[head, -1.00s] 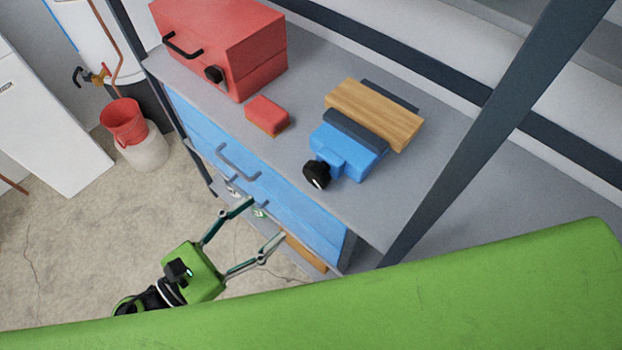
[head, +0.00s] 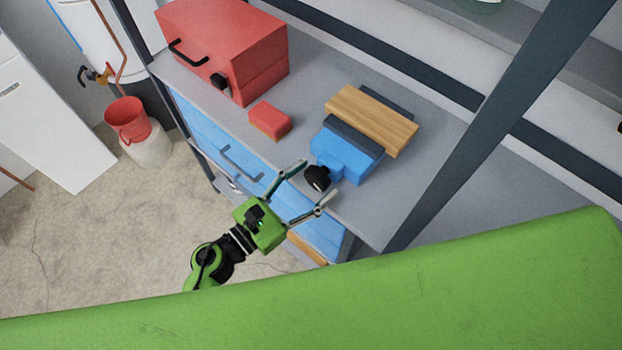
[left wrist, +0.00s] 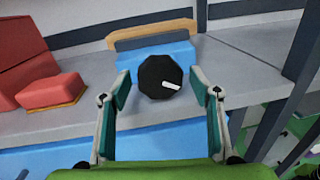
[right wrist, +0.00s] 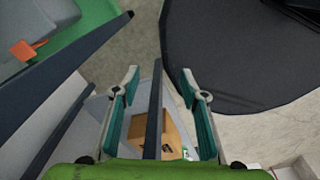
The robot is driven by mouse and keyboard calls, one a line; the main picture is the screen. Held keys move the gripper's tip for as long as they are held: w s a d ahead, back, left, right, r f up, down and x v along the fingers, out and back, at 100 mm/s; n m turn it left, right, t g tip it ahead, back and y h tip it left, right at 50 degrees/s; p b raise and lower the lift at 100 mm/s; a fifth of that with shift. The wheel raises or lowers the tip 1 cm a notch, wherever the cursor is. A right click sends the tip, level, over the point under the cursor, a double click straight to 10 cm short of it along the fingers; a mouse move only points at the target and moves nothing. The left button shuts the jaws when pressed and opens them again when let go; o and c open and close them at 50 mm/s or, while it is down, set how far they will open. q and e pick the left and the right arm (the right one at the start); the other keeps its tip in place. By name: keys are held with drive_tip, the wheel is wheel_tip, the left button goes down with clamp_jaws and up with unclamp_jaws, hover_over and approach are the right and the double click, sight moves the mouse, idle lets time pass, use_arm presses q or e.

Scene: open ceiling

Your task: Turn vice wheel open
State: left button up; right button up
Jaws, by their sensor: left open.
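The blue vice (head: 345,155) sits on the grey workbench, with a wooden board (head: 372,119) held at its jaws. Its black wheel (head: 316,178) faces the bench's front edge. In the left wrist view the wheel (left wrist: 161,76) shows a white handle mark and lies ahead, between the two fingertips. My left gripper (head: 314,180) is open and empty, its fingers pointing at the wheel from the front, apparently not touching it. My right gripper (right wrist: 163,88) is open in the right wrist view, with a dark post between its fingers and nothing held.
A red toolbox (head: 228,50) and a red sponge-like block (head: 270,120) stand left of the vice on the workbench (head: 215,100). Blue drawers with handles (head: 240,162) lie below. A dark slanted post (head: 480,140) rises at the right.

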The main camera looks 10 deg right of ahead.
use_arm(q)
drive_tip(key=shift+c, duration=0.4)
use_arm(e)
drive_tip(key=shift+w+a, duration=0.1)
drive_tip(key=shift+a, duration=0.1)
use_arm(q)
drive_tip(key=c, duration=1)
drive_tip(key=shift+f+n+b, duration=0.2)
drive_tip(key=shift+n+b, duration=0.15)
drive_tip(key=shift+n, duration=0.75)
drive_tip(key=n, duration=0.3)
drive_tip(key=shift+r+n+t, duration=0.15)
drive_tip(key=shift+n+t, duration=0.15)
drive_tip(key=shift+n, duration=0.1)
use_arm(e)
drive_tip(key=shift+w+f, duration=0.1)
drive_tip(key=shift+f, duration=0.5)
use_arm(q)
drive_tip(key=o, duration=1.1)
